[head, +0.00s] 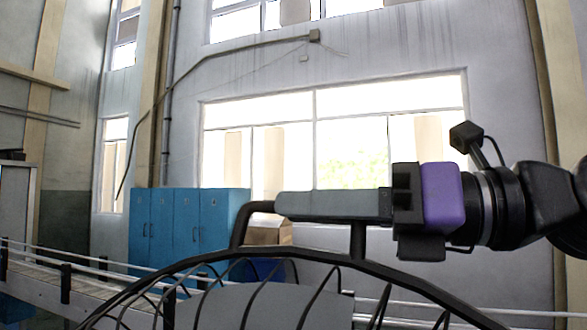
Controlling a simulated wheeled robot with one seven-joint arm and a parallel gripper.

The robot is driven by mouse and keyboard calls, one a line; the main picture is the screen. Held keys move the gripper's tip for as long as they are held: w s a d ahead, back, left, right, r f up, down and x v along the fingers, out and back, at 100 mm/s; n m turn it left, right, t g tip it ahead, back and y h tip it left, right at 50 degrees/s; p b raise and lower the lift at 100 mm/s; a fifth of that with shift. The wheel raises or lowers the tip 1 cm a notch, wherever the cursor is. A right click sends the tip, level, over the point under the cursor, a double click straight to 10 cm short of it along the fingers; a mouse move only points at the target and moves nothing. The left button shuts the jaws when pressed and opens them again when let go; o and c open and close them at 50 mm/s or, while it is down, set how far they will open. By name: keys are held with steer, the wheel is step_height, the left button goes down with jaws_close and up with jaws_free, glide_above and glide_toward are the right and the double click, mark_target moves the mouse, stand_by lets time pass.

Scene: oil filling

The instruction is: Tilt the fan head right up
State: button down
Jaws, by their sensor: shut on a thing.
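The fan (232,254) shows at the bottom of the head view as a dark curved cage rim with wire ribs. A black handle (245,222) arches over the top of the rim. My gripper (284,207) reaches in from the right, with a purple and black body and long grey fingers. The fingers lie along the handle's top bar and are shut on it. They hide most of that bar. The lower part of the fan and its base are out of the picture, so I cannot tell the head's exact tilt.
Blue lockers (185,228) stand behind the fan on the left, with a cardboard box (268,232) beside them. A conveyor with rails (65,283) runs along the lower left. A large window (335,135) is in the back wall. The space above the fan is clear.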

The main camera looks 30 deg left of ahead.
steer(key=shift+w+f, duration=0.15)
steer(key=shift+w, duration=0.5)
steer(key=c, duration=1.5)
jaws_free()
steer(key=shift+w+a+f, duration=0.1)
steer(key=shift+f, duration=0.05)
steer(key=shift+o, duration=0.2)
steer(key=v, duration=0.7)
steer(key=shift+d, duration=0.4)
steer(key=shift+d, duration=0.1)
